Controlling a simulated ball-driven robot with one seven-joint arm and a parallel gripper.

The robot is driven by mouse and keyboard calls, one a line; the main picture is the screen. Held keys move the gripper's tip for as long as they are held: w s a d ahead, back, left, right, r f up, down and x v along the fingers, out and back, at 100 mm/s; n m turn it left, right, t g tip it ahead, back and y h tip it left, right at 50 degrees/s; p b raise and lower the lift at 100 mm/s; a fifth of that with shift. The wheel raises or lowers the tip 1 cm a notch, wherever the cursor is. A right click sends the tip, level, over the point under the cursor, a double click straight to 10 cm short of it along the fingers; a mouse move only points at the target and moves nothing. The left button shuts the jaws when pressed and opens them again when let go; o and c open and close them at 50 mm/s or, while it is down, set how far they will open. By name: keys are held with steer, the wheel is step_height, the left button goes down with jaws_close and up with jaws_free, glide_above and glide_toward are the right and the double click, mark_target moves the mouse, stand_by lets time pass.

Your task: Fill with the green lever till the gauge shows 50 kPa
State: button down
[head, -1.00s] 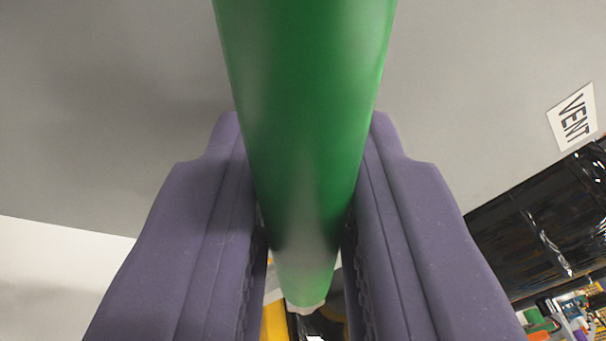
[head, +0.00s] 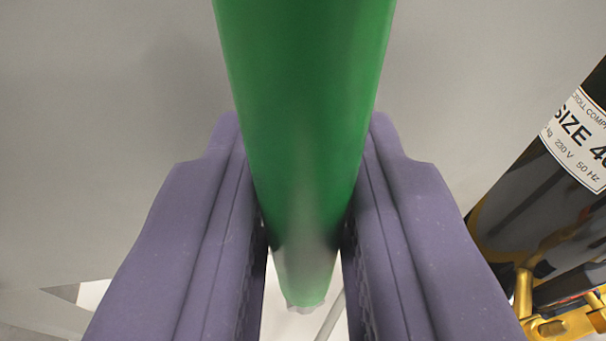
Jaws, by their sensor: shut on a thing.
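The green lever (head: 305,90) runs from the top middle of the head view down between my gripper's fingers. My gripper (head: 305,235) has two purple fingers, one on each side of the lever, and is shut on it. The lever's rounded lower end shows just past the fingers. The gauge is not in view, so its reading cannot be seen.
A grey panel (head: 120,90) fills most of the background. At the right stands a black cylinder (head: 535,210) with a white label (head: 583,138) reading "SIZE 4" and "230 V 50 Hz". A brass-coloured fitting (head: 560,325) sits below it.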

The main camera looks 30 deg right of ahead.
steer(key=shift+d, duration=0.1)
stand_by(0.4)
steer(key=c, duration=1.1)
jaws_free()
steer(key=shift+o, duration=0.2)
steer(key=p+v, duration=0.2)
steer(key=v, duration=0.5)
steer(key=shift+s, duration=0.4)
